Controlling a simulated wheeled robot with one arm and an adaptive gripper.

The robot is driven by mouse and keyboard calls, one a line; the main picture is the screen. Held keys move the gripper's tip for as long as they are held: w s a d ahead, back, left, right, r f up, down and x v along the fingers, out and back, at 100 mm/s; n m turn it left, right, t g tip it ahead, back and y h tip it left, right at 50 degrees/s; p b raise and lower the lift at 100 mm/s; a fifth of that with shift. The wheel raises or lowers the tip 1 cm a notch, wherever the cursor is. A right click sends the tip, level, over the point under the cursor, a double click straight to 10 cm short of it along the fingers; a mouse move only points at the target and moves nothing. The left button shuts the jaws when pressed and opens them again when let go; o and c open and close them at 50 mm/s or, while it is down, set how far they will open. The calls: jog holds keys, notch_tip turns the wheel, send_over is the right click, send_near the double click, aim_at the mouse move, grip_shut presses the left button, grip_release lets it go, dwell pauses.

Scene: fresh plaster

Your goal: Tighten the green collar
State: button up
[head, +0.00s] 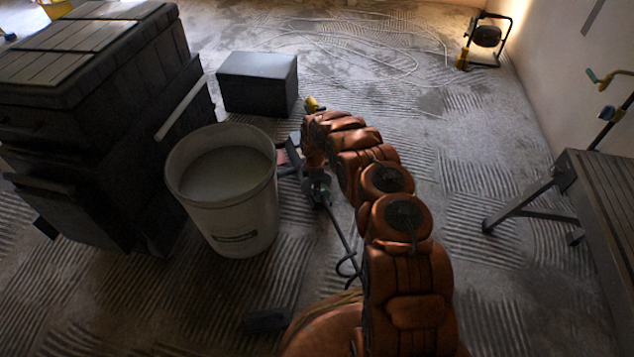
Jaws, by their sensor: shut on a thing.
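No green collar can be made out for certain. A small green piece (592,76) shows at the right edge, on a thin stand by the wall. My orange arm reaches forward, and my gripper (290,158) is low beside the white bucket, largely hidden by the arm's end and in shadow. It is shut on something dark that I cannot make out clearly. A dark tool (319,190) with a thin shaft and a looped end shows just beside it, below the wrist. Whether it is the held thing is unclear. A small yellow piece (313,104) shows just beyond the wrist.
The white bucket (236,236), holding pale material, stands left of my gripper. A large dark chest (95,75) is further left, and a dark box (257,83) behind. A slatted bench (610,205) and a work lamp (486,38) are on the right. The middle-right floor is clear.

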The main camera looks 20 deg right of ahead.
jog(key=shift+w+a+f+h, duration=0.1)
jog(key=shift+a+f+h, duration=0.15)
jog(key=shift+h, duration=0.4)
jog(key=shift+a+f+h, duration=0.15)
jog(key=shift+a+h, duration=0.15)
jog(key=shift+h, duration=0.35)
jog(key=o, duration=0.8)
jog(key=shift+a, duration=0.1)
jog(key=v, duration=1.2)
jog(key=shift+a, duration=0.1)
